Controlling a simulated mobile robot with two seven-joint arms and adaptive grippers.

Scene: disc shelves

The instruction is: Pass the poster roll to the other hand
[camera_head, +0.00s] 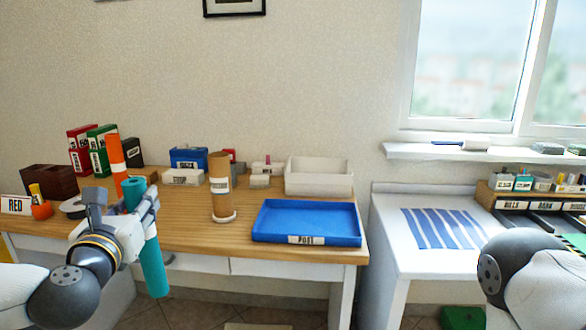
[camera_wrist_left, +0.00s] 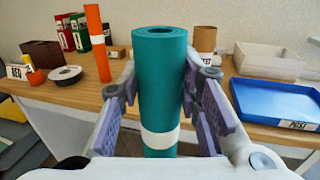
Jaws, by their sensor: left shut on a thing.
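The teal poster roll (camera_head: 153,266) is upright, slightly tilted in the head view, with a white band around its lower part. My left gripper (camera_head: 138,203) is shut on it, in front of the desk's left part. In the left wrist view the roll (camera_wrist_left: 160,85) stands between the two finger pads (camera_wrist_left: 165,112), its hollow top end facing up. The roll's lower end hangs below the desk top. My right arm shows at the right edge of the head view, but its gripper is out of view.
On the wooden desk (camera_head: 190,238) stand an orange roll (camera_head: 117,165), a brown tube (camera_head: 220,185), a blue tray (camera_head: 307,222), a white bin (camera_head: 318,177), binders (camera_head: 100,150) and small boxes. A white table (camera_head: 400,255) with a striped mat (camera_head: 440,228) stands to the right.

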